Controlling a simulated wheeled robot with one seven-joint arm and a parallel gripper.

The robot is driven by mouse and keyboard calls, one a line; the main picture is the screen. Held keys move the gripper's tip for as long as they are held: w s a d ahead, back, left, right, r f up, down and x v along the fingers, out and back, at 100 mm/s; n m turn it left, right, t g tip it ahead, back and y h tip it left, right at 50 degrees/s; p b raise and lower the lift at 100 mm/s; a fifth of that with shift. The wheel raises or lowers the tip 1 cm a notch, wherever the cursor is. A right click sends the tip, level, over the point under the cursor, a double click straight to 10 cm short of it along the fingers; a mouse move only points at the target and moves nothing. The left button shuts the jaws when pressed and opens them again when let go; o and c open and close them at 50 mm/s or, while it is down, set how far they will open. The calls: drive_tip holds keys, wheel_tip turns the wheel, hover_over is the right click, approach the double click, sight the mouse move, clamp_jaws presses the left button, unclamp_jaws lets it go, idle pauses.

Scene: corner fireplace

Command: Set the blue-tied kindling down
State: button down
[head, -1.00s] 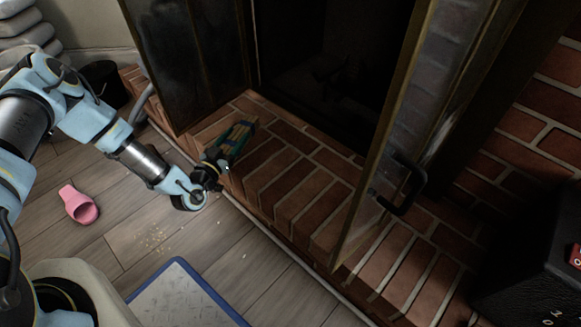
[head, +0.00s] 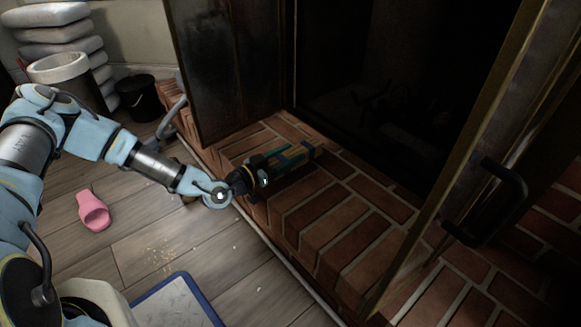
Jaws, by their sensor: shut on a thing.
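My gripper (head: 272,170) reaches in from the left over the brick hearth ledge (head: 322,225). It is shut on the blue-tied kindling (head: 290,159), a small dark bundle with a blue-green band. The bundle lies roughly level, low over the bricks in front of the dark firebox opening (head: 372,75). I cannot tell whether it touches the bricks. The gripper covers its near end.
A glass door (head: 455,170) with a black handle stands open at the right. Another dark panel (head: 225,70) stands at the left of the opening. A pink slipper (head: 93,211), a blue-edged mat (head: 172,303) and a black bucket (head: 138,97) are on the wooden floor.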

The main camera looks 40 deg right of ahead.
drive_tip(key=shift+f+b, duration=0.5)
drive_tip(key=shift+f, duration=0.95)
drive_tip(key=shift+f, duration=0.1)
drive_tip(key=shift+c, duration=1)
unclamp_jaws()
